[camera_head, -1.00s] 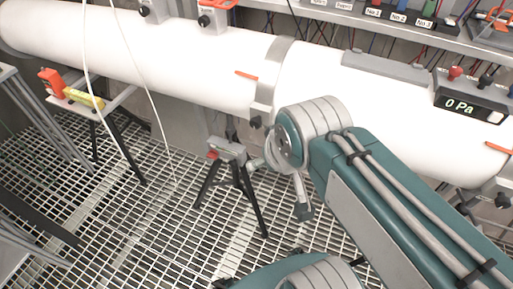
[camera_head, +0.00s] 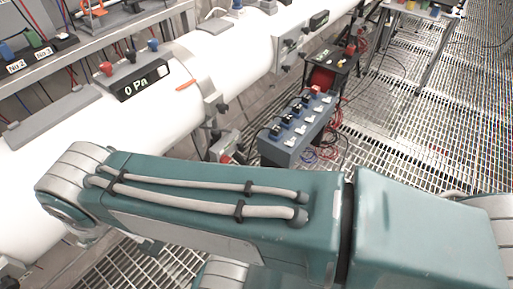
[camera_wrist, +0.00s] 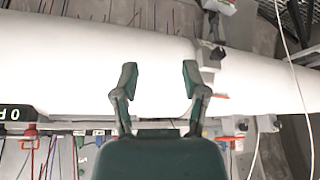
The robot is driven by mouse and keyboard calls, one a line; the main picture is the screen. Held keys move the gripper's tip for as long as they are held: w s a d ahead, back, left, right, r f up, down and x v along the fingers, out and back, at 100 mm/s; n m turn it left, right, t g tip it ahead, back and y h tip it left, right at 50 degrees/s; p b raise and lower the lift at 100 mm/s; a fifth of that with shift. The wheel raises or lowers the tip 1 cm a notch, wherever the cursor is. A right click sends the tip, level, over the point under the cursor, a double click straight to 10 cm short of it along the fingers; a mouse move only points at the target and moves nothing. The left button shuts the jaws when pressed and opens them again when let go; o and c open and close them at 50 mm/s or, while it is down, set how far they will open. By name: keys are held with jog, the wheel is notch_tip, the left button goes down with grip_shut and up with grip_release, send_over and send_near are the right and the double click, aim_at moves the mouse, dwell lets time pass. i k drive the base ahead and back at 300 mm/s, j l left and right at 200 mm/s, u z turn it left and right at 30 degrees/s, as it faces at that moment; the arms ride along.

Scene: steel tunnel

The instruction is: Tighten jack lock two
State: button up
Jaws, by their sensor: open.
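In the head view, a support jack (camera_head: 222,146) with a small red part stands under the white pipe, below a grey band clamp (camera_head: 207,84) with a dark knob (camera_head: 222,107). My arm covers the jack's lower part. In the wrist view, a band clamp (camera_wrist: 206,52) and dark knob (camera_wrist: 218,53) lie right of my gripper (camera_wrist: 160,80), with a grey jack head (camera_wrist: 219,5) at the top edge. I cannot tell which lock is number two. My gripper is open and empty in front of the pipe, apart from the knob. The head view does not show it.
The white pipe (camera_head: 238,62) runs along the wall under a shelf with labelled boxes. A grey-blue switch box (camera_head: 295,130) stands right of the jack, with loose cables. Open grating floor (camera_head: 400,125) lies at right.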

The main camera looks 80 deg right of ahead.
aim_at(224, 159)
jog(key=z, duration=2.15)
jog(key=i+z, duration=0.2)
jog(key=z, duration=0.15)
jog(key=i+j, duration=0.15)
jog(key=j, duration=0.15)
jog(key=i+j, duration=0.15)
jog(key=j, duration=0.1)
